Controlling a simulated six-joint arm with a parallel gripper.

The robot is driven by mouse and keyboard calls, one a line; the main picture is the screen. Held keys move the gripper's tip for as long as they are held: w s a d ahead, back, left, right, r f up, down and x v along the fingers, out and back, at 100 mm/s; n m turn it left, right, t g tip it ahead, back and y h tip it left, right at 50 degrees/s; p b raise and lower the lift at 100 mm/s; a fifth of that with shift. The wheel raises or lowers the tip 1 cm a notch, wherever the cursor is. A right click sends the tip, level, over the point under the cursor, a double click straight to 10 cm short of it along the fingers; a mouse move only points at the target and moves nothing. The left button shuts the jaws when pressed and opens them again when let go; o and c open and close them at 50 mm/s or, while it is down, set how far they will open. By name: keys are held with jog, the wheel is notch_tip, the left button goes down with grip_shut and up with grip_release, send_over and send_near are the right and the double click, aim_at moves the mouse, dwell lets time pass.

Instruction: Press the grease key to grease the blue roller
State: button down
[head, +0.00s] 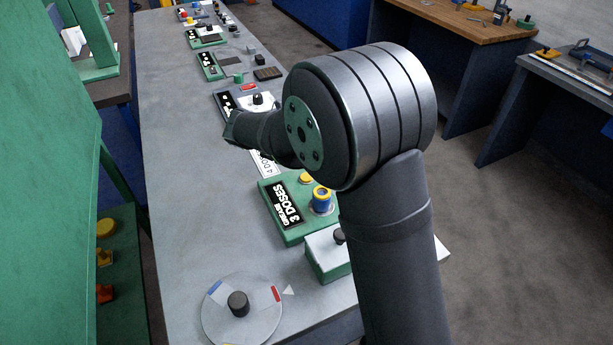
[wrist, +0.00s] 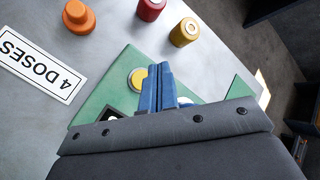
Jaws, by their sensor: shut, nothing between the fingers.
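The green grease box (head: 268,192) stands on the bench with a black label reading "3 DOSES". A round yellow key (head: 306,178) sits on its top, and a blue roller with a yellow top (head: 322,200) stands on it beside the key. In the wrist view my gripper (wrist: 159,68) is shut and empty, its blue fingers over the green box. The yellow key (wrist: 137,79) shows just left of the fingertips, partly covered by them. I cannot tell whether they touch. My arm hides the fingers in the head view.
A dial disc (head: 215,325) and a white-topped box (head: 325,240) stand in front. The bench's left side is clear.

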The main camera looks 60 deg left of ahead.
dwell(0.3)
notch_tip(320, 180, up, 4)
jog(key=shift+f, duration=0.1)
dwell(0.3)
jog(key=shift+f, duration=4.4)
jog(key=shift+f, duration=0.15)
jog(key=shift+f, duration=0.3)
